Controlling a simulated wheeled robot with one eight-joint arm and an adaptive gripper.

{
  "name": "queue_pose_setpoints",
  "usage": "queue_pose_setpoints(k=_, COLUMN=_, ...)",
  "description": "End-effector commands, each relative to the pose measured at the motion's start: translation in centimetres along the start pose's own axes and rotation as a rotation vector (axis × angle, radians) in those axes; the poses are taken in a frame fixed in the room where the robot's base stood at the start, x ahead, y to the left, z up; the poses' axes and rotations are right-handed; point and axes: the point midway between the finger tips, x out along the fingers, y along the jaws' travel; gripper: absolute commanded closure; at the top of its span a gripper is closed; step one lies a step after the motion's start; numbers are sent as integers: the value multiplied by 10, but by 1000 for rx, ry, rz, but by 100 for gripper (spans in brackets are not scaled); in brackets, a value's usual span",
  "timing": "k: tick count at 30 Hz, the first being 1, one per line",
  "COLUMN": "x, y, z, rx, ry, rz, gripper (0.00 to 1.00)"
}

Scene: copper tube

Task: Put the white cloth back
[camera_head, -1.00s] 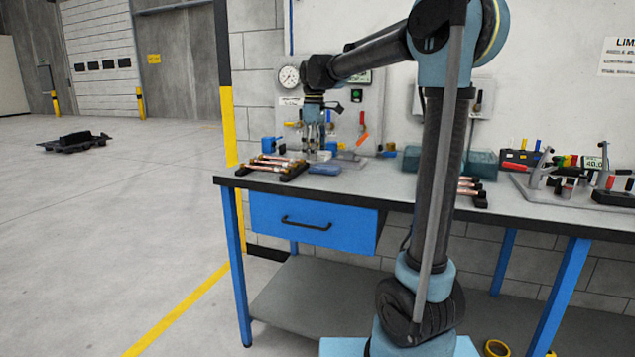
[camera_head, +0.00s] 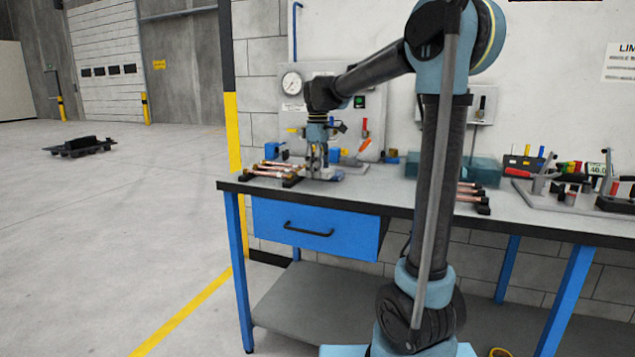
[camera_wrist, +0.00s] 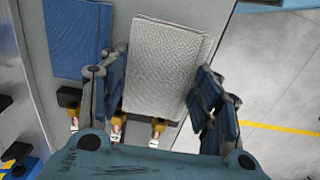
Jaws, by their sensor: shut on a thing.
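The white cloth (camera_wrist: 168,65) is a folded, textured pale rectangle in the wrist view. My gripper (camera_wrist: 160,75) has one finger along each side of it and is shut on it. In the head view my gripper (camera_head: 321,170) is down at the left part of the bench top, beside the copper tubes, and I cannot make out the white cloth there. A blue cloth (camera_wrist: 76,38) lies to the left of the white one in the wrist view, outside the left finger.
Copper tubes (camera_head: 270,169) rest on black holders at the bench's left end. Their brass ends (camera_wrist: 158,127) show near my gripper's base. A gauge panel (camera_head: 291,83) and valves stand behind. A clamp fixture (camera_head: 560,195) stands at the right.

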Motion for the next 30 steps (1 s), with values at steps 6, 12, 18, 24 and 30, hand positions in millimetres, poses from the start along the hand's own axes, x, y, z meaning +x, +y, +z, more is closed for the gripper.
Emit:
queue_pose_setpoints(k=6, x=22, y=0, z=0, rx=0, ry=0, rz=0, gripper=68)
queue_pose_setpoints(k=12, x=41, y=0, z=0, rx=-1, ry=0, rz=0, gripper=68)
queue_pose_setpoints(k=18, x=41, y=0, z=0, rx=-1, ry=0, rz=0, gripper=68)
queue_pose_setpoints(k=24, x=42, y=-1, z=-1, rx=-2, ry=0, rz=0, gripper=22)
queue_pose_setpoints(k=30, x=42, y=-1, z=-1, rx=-2, ry=0, rz=0, gripper=22)
